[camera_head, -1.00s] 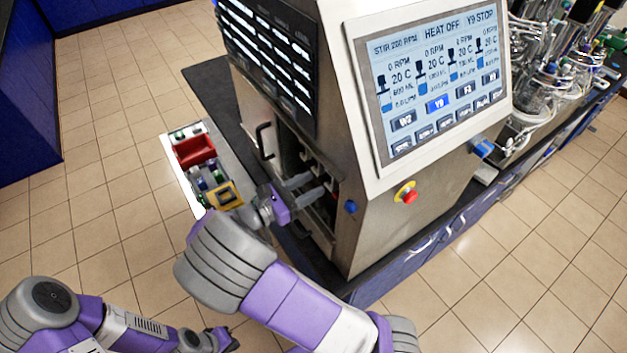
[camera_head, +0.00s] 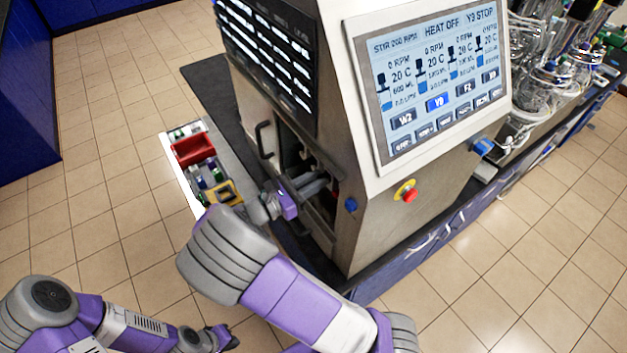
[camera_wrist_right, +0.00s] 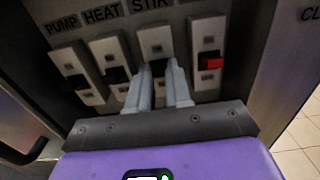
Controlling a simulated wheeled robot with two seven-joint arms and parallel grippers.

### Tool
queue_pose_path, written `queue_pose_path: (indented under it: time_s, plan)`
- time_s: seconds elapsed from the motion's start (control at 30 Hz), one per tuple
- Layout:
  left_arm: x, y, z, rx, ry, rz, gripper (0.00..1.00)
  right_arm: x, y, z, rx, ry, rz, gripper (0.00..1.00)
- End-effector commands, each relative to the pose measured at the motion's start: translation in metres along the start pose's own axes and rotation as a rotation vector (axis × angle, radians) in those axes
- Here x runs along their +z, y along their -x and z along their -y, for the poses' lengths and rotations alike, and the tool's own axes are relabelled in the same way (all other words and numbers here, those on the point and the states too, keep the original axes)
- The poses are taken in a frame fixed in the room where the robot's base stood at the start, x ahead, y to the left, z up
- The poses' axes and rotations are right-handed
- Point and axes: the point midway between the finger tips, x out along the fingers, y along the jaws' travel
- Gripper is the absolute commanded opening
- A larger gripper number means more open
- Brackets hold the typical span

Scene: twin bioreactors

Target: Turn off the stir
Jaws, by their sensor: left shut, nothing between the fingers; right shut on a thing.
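In the right wrist view a row of rocker switches sits under the labels PUMP, HEAT and STIR. The stir switch (camera_wrist_right: 156,42) is a pale plate, and my right gripper (camera_wrist_right: 170,65) is shut on its lever, which the fingertips hide. In the head view my right gripper (camera_head: 325,182) reaches into the open recess in the cabinet's side. The screen (camera_head: 432,80) reads STIR with an rpm figure that looks like 200, and HEAT OFF. My left gripper (camera_head: 228,339) is shut and empty, low over the floor, away from the cabinet.
The pump switch (camera_wrist_right: 76,68) and heat switch (camera_wrist_right: 112,58) have black levers; a switch with a red lever (camera_wrist_right: 211,63) is right of stir. A tray (camera_head: 180,172) stands left. Glassware is at right.

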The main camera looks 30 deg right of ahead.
Motion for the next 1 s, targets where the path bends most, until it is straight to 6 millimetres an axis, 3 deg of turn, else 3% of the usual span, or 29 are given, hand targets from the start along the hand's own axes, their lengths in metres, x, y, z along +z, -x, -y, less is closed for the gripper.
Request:
queue_pose_path:
  time_s: [1.0]
  plan:
    - [-0.001, -0.016, 0.006, 0.0, 0.0, 0.0, 0.0, -0.029, -0.004, 0.0, 0.001, 0.003, 0.586, 0.0]
